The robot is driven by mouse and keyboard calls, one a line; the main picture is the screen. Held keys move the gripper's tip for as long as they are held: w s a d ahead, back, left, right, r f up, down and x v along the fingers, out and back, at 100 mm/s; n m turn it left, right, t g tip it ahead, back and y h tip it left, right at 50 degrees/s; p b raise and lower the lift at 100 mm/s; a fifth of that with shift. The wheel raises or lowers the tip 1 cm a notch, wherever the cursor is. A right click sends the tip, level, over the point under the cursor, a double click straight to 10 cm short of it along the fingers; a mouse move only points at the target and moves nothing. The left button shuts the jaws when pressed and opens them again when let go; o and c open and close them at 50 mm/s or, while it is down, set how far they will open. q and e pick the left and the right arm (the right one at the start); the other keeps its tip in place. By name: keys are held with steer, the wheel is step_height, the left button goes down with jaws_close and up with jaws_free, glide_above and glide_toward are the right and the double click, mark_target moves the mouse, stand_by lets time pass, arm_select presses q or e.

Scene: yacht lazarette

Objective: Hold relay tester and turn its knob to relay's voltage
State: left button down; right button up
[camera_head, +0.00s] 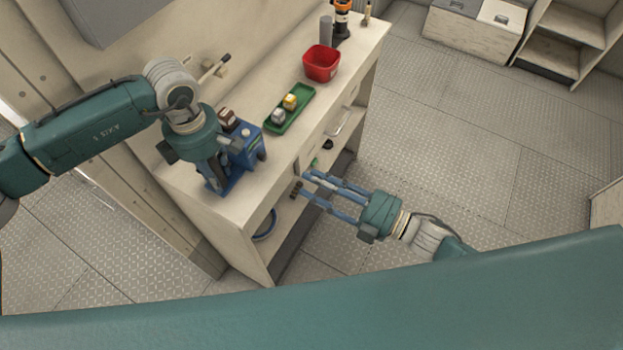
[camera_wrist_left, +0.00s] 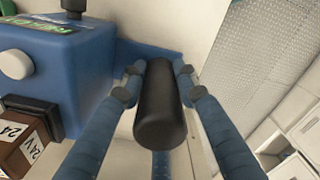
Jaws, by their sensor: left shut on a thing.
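The blue relay tester (camera_head: 247,157) stands on the near end of the bench. My left gripper (camera_head: 216,182) is shut on its black upright handle (camera_wrist_left: 160,115), with fingers on both sides of it in the left wrist view. A brown relay (camera_wrist_left: 22,143) with white labels reading 24 V sits at a black socket on the tester. My right gripper (camera_head: 302,184) is open and empty, beside the bench's front.
A green tray (camera_head: 271,127) holds a yellow relay (camera_head: 290,101) and a grey one (camera_head: 278,115). A red bin (camera_head: 321,62) and an orange-and-black item (camera_head: 342,18) stand farther along the bench. Drawers and open shelves lie below the benchtop. The floor at right is clear.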

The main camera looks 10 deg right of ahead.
arm_select(q)
steer(key=c, duration=1.2)
jaws_free()
